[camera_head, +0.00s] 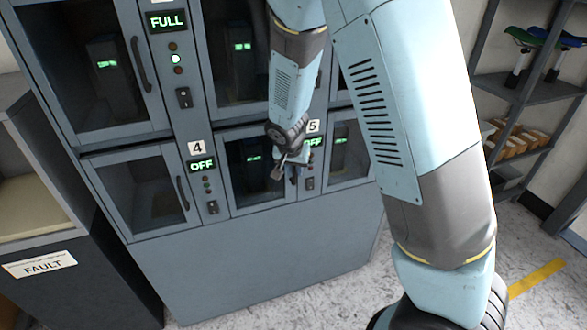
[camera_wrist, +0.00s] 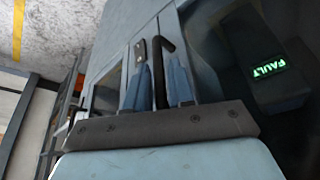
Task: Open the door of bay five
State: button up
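Bay five's door (camera_head: 239,180) is a grey-framed window door in the lower row of the cabinet, left of the "5" label (camera_head: 313,127). It looks shut. My gripper (camera_head: 287,170) is at the right edge of this door, in front of its handle, and hides part of it. In the wrist view, the dark bar handle (camera_wrist: 161,60) runs between the two blue fingers of my gripper (camera_wrist: 160,85). The gap is narrow, and I cannot tell whether the fingers press on the bar. Through the window, a dark unit (camera_wrist: 262,72) shows a green "FAULT" display.
Bay four's door (camera_head: 140,190) is shut at the left, with an "OFF" panel (camera_head: 202,166). Upper bays stand above. A "FAULT" labelled bin (camera_head: 40,264) is at the lower left. Shelves (camera_head: 545,92) stand at the right. The floor before the cabinet (camera_head: 330,300) looks clear.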

grip_shut()
